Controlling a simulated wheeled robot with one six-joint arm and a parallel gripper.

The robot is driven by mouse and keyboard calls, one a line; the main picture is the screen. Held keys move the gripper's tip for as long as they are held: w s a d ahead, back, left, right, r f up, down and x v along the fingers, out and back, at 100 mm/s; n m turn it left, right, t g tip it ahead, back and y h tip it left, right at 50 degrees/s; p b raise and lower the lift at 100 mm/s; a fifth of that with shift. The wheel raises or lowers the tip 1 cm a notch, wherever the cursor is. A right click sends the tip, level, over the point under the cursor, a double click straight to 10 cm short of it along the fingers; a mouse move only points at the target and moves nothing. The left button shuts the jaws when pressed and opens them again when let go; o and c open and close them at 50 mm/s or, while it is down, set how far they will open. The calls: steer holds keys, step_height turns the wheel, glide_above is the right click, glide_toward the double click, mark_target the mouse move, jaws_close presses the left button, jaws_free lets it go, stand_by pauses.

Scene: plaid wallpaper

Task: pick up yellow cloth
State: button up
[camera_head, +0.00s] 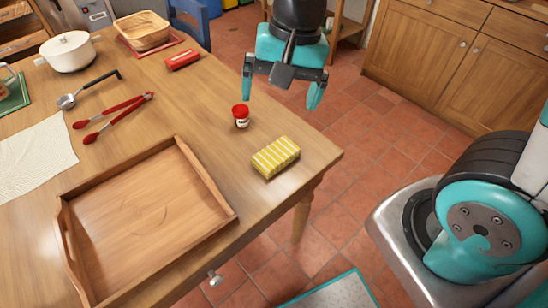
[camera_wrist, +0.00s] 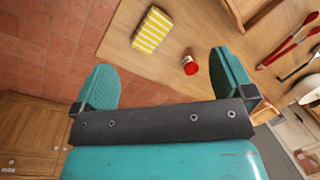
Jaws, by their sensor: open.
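The yellow cloth (camera_head: 275,157) is a folded, block-like bundle with white stripes. It lies on the wooden table near its right corner, and it also shows in the wrist view (camera_wrist: 152,31) at the top, left of centre. My gripper (camera_head: 282,95) is open and empty, above and beyond the cloth near the table's right edge. In the wrist view its two teal fingers (camera_wrist: 166,80) are wide apart, and the cloth lies beyond them, not between them. Nothing hides the cloth.
A small red-lidded jar (camera_head: 241,116) stands close behind the cloth. A wooden tray (camera_head: 228,214) lies to the left. The table around the cloth's right is clear.

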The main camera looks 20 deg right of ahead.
steer(key=w+d+f+m+h, duration=0.2)
steer(key=w+f+m, duration=0.5)
steer(key=f+m, duration=0.15)
steer(key=m+b, duration=0.1)
glide_above(276, 152)
steer(key=f, duration=1.1)
steer(key=shift+a+f, duration=0.2)
steer(key=shift+f, duration=0.1)
steer(key=shift+s+d+f, duration=0.1)
steer(key=shift+d+f, duration=0.05)
steer(key=shift+f, duration=2.65)
steer(key=c, duration=1.1)
steer(key=shift+r, duration=0.15)
step_height(276, 152, up, 20)
steer(key=shift+f+p, duration=0.1)
steer(key=shift+p, duration=0.35)
